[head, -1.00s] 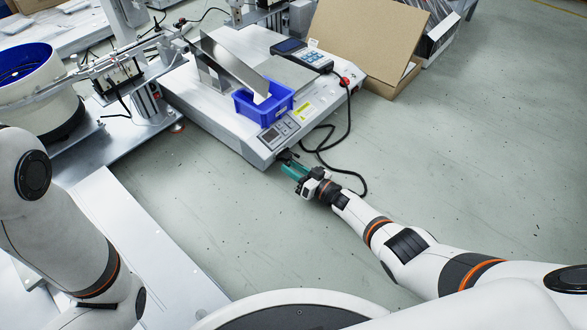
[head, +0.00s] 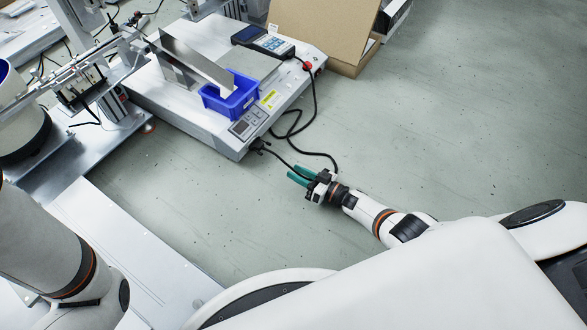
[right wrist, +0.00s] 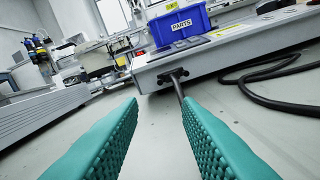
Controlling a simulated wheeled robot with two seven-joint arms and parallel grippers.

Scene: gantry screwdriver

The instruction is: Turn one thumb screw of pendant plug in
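The black pendant plug (head: 259,145) sits at the front side of the white machine (head: 185,132), near its lower right corner, with a black cable running from it. In the right wrist view the plug (right wrist: 173,76) shows ahead, beyond the fingertips, with a small knob-like end on each side; its thumb screws are too small to make out surely. My right gripper (head: 298,176) has teal fingers, is open and empty, and stands apart from the plug, to its lower right. The pendant (head: 263,40) lies on top of the machine. My left gripper is out of view.
A blue parts bin (head: 230,96) and a bent metal sheet (head: 190,60) are on the machine. A black cable (head: 313,112) loops over the floor right of it. A cardboard box (head: 325,30) stands behind. The floor at right is clear.

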